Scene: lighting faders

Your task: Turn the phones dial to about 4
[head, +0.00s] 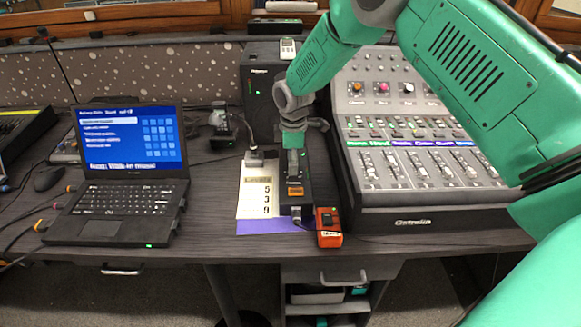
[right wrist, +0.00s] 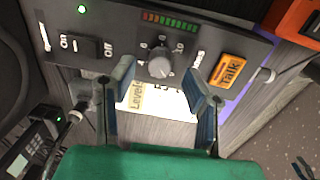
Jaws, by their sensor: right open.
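In the right wrist view, a grey dial (right wrist: 160,63) with small numbers around it sits on a black box (right wrist: 122,20), which I take to be the phones box. A 10 is legible on its upper right; the pointer's exact reading is too small to tell. My right gripper (right wrist: 158,76) is open, with its two fingers on either side of the dial and gaps beside it; I cannot tell any contact. In the head view my right gripper (head: 292,145) hangs over the black box (head: 284,203) and hides the dial. My left gripper is not in view.
The box also bears an on/off switch (right wrist: 84,49) and an orange Talk button (right wrist: 231,70). A small orange box (head: 328,239) stands at its front right. A laptop (head: 128,170) is on the left, a fader mixer (head: 440,216) on the right. A paper sheet (head: 257,186) lies beside the box.

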